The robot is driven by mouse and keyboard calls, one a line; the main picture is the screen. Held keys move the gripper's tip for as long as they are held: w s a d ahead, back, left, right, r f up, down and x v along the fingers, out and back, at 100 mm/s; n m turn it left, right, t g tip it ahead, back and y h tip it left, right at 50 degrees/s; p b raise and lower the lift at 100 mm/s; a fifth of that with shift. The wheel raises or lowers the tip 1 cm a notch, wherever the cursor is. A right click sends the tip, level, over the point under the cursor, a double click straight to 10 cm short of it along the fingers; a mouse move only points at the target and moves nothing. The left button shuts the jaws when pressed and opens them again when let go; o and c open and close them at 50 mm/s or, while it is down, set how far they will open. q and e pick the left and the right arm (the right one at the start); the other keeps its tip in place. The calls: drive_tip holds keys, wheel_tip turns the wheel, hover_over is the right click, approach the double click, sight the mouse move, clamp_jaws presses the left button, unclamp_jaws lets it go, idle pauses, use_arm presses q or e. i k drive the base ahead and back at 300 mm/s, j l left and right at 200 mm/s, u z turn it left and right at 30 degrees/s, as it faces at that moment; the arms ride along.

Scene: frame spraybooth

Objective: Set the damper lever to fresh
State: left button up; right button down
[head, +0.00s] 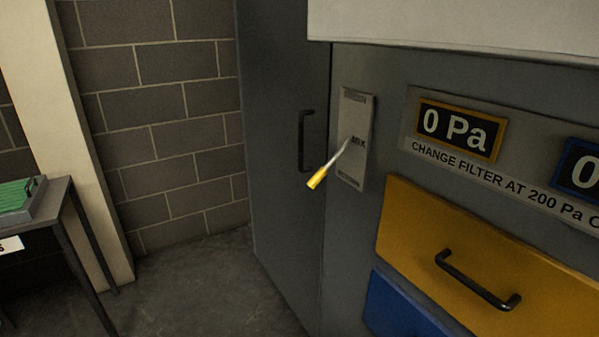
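The damper lever (327,168) is a thin metal rod with a yellow grip. It sticks out from a light grey plate (351,112) on the cabinet front, and its grip end points down and to the left. The word MIX shows on the plate at the lever's root. Smaller lettering at the plate's top and bottom is too small to read. Neither of my grippers is in view.
A dark door with a handle (304,140) stands left of the plate. A yellow drawer (480,255), a blue panel (400,308) and a 0 Pa display (459,130) are to the right. A table with a green-filled tray (45,205) stands far left. Floor between is clear.

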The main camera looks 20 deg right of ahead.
sight(319, 175)
drive_tip(key=i+j+z, duration=0.15)
drive_tip(key=z, duration=0.3)
drive_tip(key=i+j+z, duration=0.2)
drive_tip(key=z, duration=0.25)
